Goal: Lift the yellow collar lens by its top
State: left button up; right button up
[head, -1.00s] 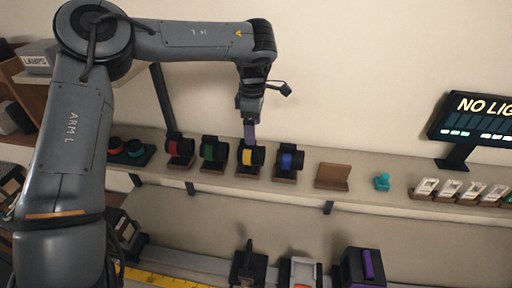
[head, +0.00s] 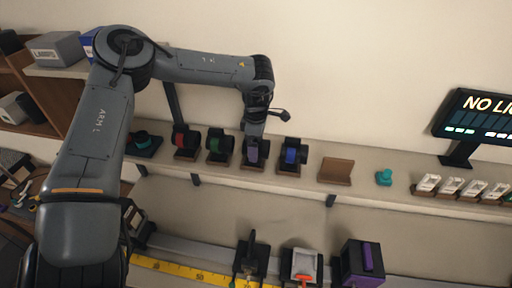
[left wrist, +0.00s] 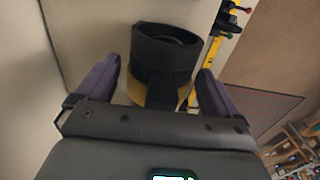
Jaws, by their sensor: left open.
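The yellow collar lens (left wrist: 163,55) is a black barrel with a yellow band (left wrist: 152,95) low on it in the left wrist view. My left gripper (left wrist: 158,68) is open, with one purple finger on each side of the lens. A gap shows beside the barrel on both sides. In the head view my left gripper (head: 253,150) reaches down over the lens's place on the shelf and hides most of it. My right gripper is in neither view.
A red-collared lens (head: 185,141), a green one (head: 219,145) and a blue one (head: 292,155) stand close by on the shelf (head: 400,192). An empty brown stand (head: 336,171) and a teal piece (head: 384,177) are to the right.

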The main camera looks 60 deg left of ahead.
pick_arm(q)
jog(key=shift+f, duration=0.2)
jog(key=c, duration=1.3)
jog(key=shift+r, duration=0.1)
jog(key=shift+c, duration=0.7)
jog(key=shift+r, duration=0.1)
